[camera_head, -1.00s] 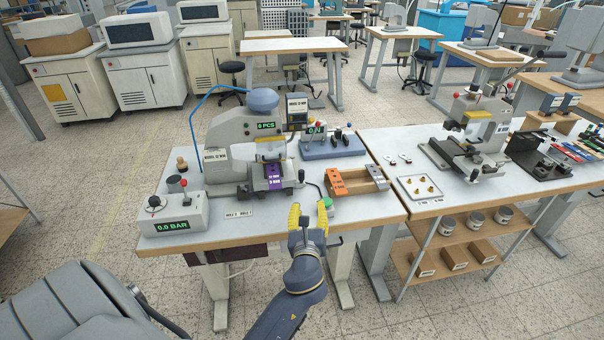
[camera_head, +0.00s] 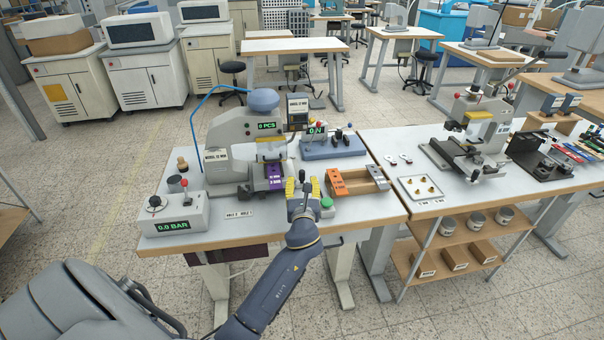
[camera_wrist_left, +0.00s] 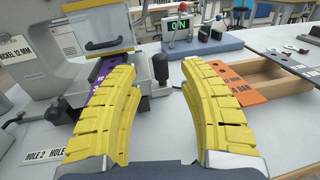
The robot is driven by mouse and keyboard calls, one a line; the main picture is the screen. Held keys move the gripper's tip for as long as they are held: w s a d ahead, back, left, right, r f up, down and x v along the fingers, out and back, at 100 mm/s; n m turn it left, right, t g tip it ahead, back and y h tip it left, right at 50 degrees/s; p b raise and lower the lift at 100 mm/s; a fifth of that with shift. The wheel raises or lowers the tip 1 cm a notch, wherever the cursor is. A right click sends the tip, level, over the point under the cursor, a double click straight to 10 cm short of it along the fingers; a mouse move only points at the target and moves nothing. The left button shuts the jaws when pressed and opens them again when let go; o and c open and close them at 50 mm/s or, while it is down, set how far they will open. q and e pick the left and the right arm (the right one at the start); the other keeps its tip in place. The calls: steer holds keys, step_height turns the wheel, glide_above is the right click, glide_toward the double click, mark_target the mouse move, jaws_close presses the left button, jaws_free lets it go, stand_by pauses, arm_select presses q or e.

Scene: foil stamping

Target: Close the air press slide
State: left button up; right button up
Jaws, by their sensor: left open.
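The grey air press (camera_head: 222,130) stands on the left part of the near table. Its slide sticks out at the front with a purple piece (camera_head: 274,176) on it. In the wrist view the purple piece (camera_wrist_left: 106,68) shows under the press head, partly behind a yellow finger. A black upright handle (camera_wrist_left: 160,69) stands at the slide's right side, in the gap between the fingers. My left gripper (camera_head: 303,188) is open and empty at the table's front edge, its fingers on either side of the handle as seen; contact is not visible. My right gripper is not in view.
An orange piece on a wooden holder (camera_head: 358,181) lies right of the gripper, beside a green button (camera_head: 327,202). A control box (camera_head: 172,214) reading 0.0 BAR stands left. A blue-grey fixture (camera_head: 332,146) stands behind. Small HOLE labels (camera_head: 238,213) lie in front of the press.

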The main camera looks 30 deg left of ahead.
mark_target(302, 175)
arm_select(q)
steer(key=shift+x, duration=2.9)
steer(key=shift+o, duration=0.4)
jaws_close()
